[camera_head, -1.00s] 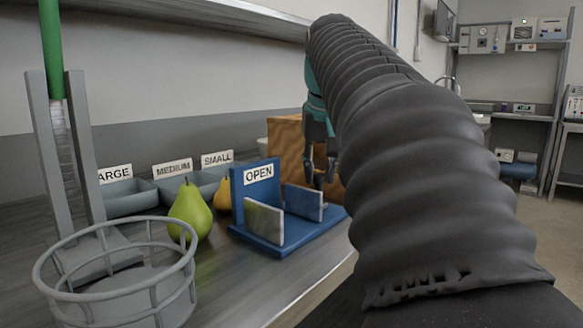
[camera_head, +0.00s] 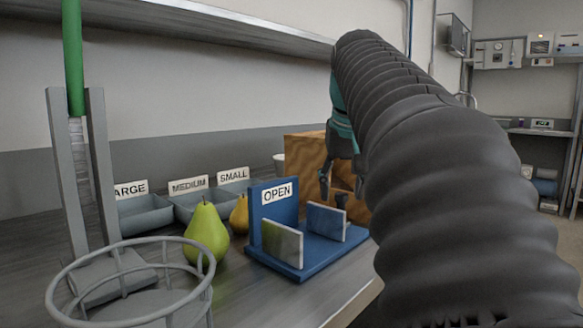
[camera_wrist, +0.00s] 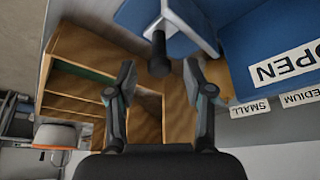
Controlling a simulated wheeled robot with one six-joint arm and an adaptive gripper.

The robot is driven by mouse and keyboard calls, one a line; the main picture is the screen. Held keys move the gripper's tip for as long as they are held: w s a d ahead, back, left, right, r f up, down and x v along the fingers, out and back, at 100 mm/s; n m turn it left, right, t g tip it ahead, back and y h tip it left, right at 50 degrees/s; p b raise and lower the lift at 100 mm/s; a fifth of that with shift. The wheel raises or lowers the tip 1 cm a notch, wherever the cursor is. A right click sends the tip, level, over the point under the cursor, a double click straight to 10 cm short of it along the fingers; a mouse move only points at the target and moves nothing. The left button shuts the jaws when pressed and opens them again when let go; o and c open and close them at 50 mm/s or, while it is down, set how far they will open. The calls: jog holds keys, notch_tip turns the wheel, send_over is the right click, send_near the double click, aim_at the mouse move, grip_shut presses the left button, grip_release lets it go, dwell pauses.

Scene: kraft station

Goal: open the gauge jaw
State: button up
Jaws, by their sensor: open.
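The gauge is a blue stand (camera_head: 300,262) with an upright back plate and an OPEN sign (camera_head: 277,194). My gripper (camera_head: 341,182) is open and empty behind the far plate. In the wrist view my gripper's fingertips (camera_wrist: 159,66) are on either side of the knob, which looks slightly ahead of them; contact cannot be told.
A green pear (camera_head: 206,235) and a yellow pear (camera_head: 239,214) stand left of the gauge. Labelled grey bins (camera_head: 146,217) line the wall. A wire basket (camera_head: 130,300) and a slotted post (camera_head: 98,170) are at left. A wooden box (camera_head: 305,150) stands behind the gauge.

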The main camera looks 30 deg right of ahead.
jog(key=v, duration=1.1)
jog(key=shift+r, duration=0.25)
jog(key=shift+s, duration=0.15)
